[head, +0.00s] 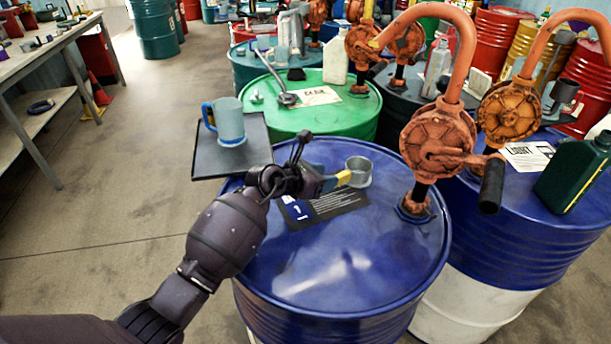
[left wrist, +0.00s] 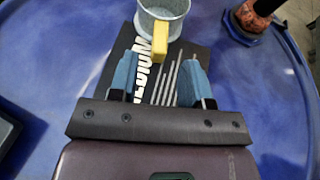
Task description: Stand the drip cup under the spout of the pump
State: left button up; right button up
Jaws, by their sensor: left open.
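The drip cup (head: 358,171), a small grey metal cup with a yellow handle, stands upright on the blue drum (head: 340,262). It also shows at the top of the left wrist view (left wrist: 165,12), its handle pointing toward my gripper. My left gripper (head: 328,182) is low over the drum, left of the cup. In the left wrist view its blue fingers (left wrist: 158,62) are open, with the handle's end near the gap between the tips. The orange pump (head: 438,146) stands on the drum's right side. Its curved spout (head: 462,40) ends up and left, above and behind the cup.
A dark tray (head: 190,160) at the left holds a blue jug (head: 229,121). A dark label (head: 325,207) lies by the cup. A green drum (head: 310,109) stands behind; another blue drum with a pump (head: 510,110) and green bottle (head: 572,172) stands right.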

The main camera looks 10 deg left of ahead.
pick_arm(q)
jog(key=shift+p+v, duration=0.3)
jog(key=shift+v, duration=2.85)
